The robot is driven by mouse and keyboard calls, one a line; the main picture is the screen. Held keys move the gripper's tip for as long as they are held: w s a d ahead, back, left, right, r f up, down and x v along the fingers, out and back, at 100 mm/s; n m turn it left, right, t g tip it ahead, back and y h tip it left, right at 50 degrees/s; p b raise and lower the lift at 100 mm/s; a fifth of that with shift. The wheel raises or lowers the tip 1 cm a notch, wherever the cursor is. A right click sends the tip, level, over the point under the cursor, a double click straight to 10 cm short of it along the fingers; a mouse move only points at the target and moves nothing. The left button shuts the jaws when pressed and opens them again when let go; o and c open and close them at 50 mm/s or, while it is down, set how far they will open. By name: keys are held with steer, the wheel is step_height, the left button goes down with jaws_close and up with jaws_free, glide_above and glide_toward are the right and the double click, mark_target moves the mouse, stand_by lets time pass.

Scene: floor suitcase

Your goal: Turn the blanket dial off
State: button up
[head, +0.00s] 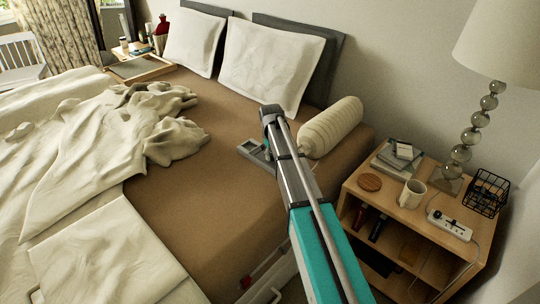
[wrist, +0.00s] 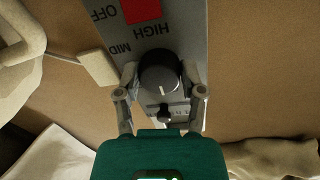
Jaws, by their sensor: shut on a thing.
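The blanket dial (wrist: 160,72) is a round black knob on a grey control panel (wrist: 185,25). In the wrist view the panel carries upside-down labels OFF, MID and HIGH and a red square. A small light mark shows near the dial's lower edge; I cannot tell surely which label it is set to. My gripper (wrist: 161,84) has one finger on each side of the dial and is shut on it. In the head view the panel (head: 247,149) lies on the brown bed, partly behind my arm, which hides the dial.
A cream bolster (head: 331,128) lies just right of my arm. Rumpled covers (head: 120,125) spread to the left, and pillows (head: 270,65) stand at the back. A nightstand (head: 385,205) with mug, books, lamp and power strip is to the right. The brown mattress around the panel is mostly clear.

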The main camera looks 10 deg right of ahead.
steer(key=shift+w, duration=0.15)
steer(key=o, duration=1.2)
steer(key=shift+c, duration=0.2)
